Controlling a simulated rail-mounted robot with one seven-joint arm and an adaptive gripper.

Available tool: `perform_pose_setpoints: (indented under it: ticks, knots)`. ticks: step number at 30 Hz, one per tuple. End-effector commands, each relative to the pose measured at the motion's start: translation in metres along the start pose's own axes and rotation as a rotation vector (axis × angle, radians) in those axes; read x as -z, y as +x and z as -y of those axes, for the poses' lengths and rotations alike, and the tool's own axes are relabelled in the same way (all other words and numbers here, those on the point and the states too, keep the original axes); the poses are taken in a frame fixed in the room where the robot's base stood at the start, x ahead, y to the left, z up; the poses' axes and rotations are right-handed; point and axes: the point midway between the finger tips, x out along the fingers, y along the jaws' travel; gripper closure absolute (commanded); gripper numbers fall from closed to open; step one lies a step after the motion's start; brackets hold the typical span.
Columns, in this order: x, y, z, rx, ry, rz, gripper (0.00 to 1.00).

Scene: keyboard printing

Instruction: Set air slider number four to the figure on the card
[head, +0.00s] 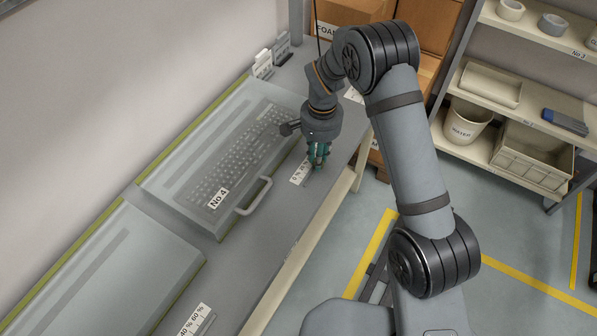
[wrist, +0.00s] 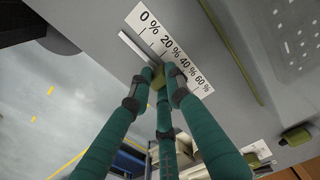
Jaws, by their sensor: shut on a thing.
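My gripper (head: 318,160) points down at the bench edge beside the glass-lidded unit marked No.4 (head: 218,199). In the wrist view its green fingers (wrist: 157,82) are shut on an olive slider knob (wrist: 157,77). The knob sits in a straight slot (wrist: 133,46) beside a white percent scale (wrist: 172,48) reading 0, 20, 40 and 60. The knob is past the 0 end, around the 20 to 40 part; the fingers hide its exact mark. The scale also shows in the head view (head: 299,173). Small white cards (head: 262,64) stand at the back; their writing is unreadable.
A keyboard (head: 240,150) lies under the lid, which has a grey handle (head: 256,197). Another unit (head: 105,270) with its own scale (head: 194,321) is nearer. Shelves (head: 520,110) with bins stand at right, cardboard boxes (head: 345,12) behind. Floor between is mostly clear.

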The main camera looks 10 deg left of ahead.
Motion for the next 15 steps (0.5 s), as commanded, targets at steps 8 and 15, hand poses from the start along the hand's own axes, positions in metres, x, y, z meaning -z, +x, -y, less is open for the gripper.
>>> perform_pose_setpoints:
  ticks: [8, 15]
  knots:
    - [0.0113, 0.0017, -0.0127, -0.01, 0.018, 0.006, 1.0]
    - [0.0112, 0.0016, -0.012, -0.009, 0.018, 0.005, 0.74]
